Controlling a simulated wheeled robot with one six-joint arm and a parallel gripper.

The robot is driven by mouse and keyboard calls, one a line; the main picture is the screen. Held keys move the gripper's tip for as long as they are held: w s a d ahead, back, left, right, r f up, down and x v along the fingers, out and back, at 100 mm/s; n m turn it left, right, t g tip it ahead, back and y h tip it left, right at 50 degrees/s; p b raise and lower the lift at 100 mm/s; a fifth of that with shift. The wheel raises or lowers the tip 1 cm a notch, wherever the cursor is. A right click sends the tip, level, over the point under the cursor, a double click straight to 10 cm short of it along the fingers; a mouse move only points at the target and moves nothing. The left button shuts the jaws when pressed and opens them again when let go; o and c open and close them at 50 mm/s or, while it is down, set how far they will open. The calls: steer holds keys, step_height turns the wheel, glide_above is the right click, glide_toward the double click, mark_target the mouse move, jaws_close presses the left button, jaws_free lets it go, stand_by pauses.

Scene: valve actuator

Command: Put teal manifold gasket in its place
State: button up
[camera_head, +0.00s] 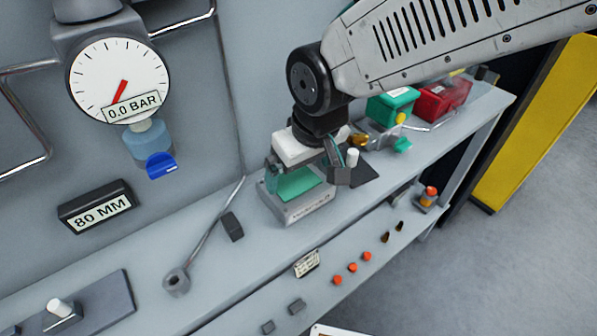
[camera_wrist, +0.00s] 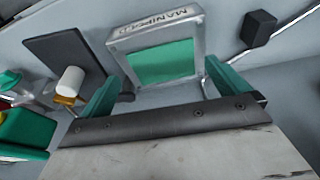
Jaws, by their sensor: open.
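A flat teal rectangle, which looks like the manifold gasket (camera_head: 298,184), lies inside the raised rim of a grey holder labelled MANIFOLD (camera_head: 302,207). In the wrist view the teal gasket (camera_wrist: 163,62) fills most of the grey frame (camera_wrist: 195,30). My gripper (camera_head: 306,170) is above the holder, with its fingers spread. In the wrist view my gripper (camera_wrist: 163,78) shows two teal-sided fingers, one toward each side of the frame, with nothing between them. I cannot tell whether the fingers touch the holder.
A dark plate (camera_wrist: 58,55) with a white cylinder (camera_wrist: 72,80) stands beside the holder. Green (camera_head: 392,103) and red (camera_head: 442,98) boxes are at the right. A long-handled tool (camera_head: 178,282) and a dark block (camera_head: 231,226) lie left. The front shelf edge is near.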

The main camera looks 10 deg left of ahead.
steer(key=v, duration=1)
steer(key=shift+r, duration=0.15)
steer(key=shift+s, duration=0.1)
steer(key=d+r+m+h, duration=0.1)
steer(key=d+m, duration=0.4)
steer(key=d, duration=1.6)
steer(key=s+d+f+m+h, duration=0.1)
steer(key=s+d+m, duration=0.3)
steer(key=s+d, duration=0.6)
steer(key=d+f, duration=0.1)
steer(key=d, duration=0.1)
steer(key=shift+d+g, duration=0.3)
steer(key=shift+g, duration=0.1)
steer(key=shift+f, duration=0.1)
steer(key=shift+c, duration=0.3)
